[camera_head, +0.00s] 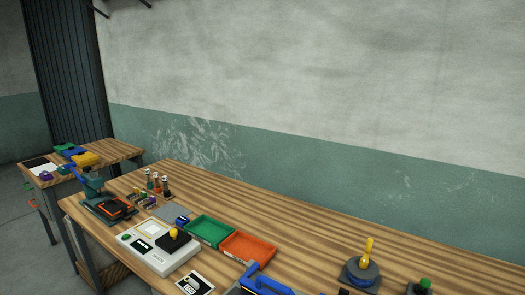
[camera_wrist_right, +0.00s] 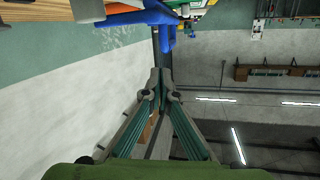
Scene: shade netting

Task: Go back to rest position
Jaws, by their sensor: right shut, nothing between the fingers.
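My right gripper (camera_wrist_right: 160,82) shows in the right wrist view, its two grey fingertips close together with nothing between them. It points at open space, with the wall on the left and ceiling lights on the right behind it. A blue object (camera_wrist_right: 140,18) lies past the fingertips at the top of that view, apart from them. In the head view neither of my grippers shows. My left gripper is not in any view.
A long wooden table (camera_head: 310,235) runs along the wall, holding a white device (camera_head: 158,250), a green tray (camera_head: 208,230), an orange tray (camera_head: 248,246) and a yellow-handled knob (camera_head: 362,268). A second table (camera_head: 120,150) stands beyond at left. Bare wood lies along the back.

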